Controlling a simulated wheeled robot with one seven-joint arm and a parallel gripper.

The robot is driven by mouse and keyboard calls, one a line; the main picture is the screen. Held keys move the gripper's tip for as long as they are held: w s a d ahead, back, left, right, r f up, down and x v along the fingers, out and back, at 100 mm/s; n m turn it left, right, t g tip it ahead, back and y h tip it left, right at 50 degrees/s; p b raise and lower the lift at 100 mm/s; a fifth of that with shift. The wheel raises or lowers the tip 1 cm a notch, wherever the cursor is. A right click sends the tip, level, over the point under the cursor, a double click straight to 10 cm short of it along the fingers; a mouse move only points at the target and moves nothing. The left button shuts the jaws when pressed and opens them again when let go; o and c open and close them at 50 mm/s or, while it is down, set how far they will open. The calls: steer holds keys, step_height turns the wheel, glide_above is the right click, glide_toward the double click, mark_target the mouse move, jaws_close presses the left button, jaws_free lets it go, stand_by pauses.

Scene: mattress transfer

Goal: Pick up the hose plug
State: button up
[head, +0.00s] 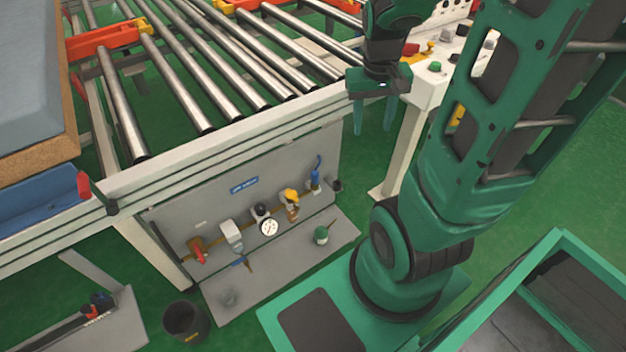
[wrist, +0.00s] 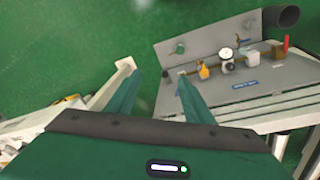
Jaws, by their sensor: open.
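A small blue piece with a brownish tip (head: 240,262) lies on the grey shelf below the valve panel. It looks like the hose plug, but it is too small to be sure. It also shows in the wrist view (wrist: 243,41). A green round-topped part (head: 321,235) stands near the shelf's right end and shows in the wrist view (wrist: 180,48). My gripper (head: 374,130) hangs fingers down, right of the panel and well apart from both. In the wrist view my gripper (wrist: 157,77) has its fingers spread with nothing between them.
The grey panel (head: 180,222) carries a red valve, white box, gauge (head: 269,227), yellow-topped part and blue fitting (head: 315,180). The roller conveyor frame (head: 225,147) overhangs it. A white leg (head: 402,160) stands near my gripper. A black bin (head: 183,320) stands left of the shelf.

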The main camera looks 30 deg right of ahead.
steer(key=w+d+f, duration=0.2)
steer(key=w+f, duration=0.5)
steer(key=w, duration=0.1)
steer(key=n+t, duration=0.2)
steer(key=t, duration=0.2)
glide_toward(315, 174)
steer(key=shift+x, duration=5.7)
steer(key=shift+c, duration=0.6)
jaws_close()
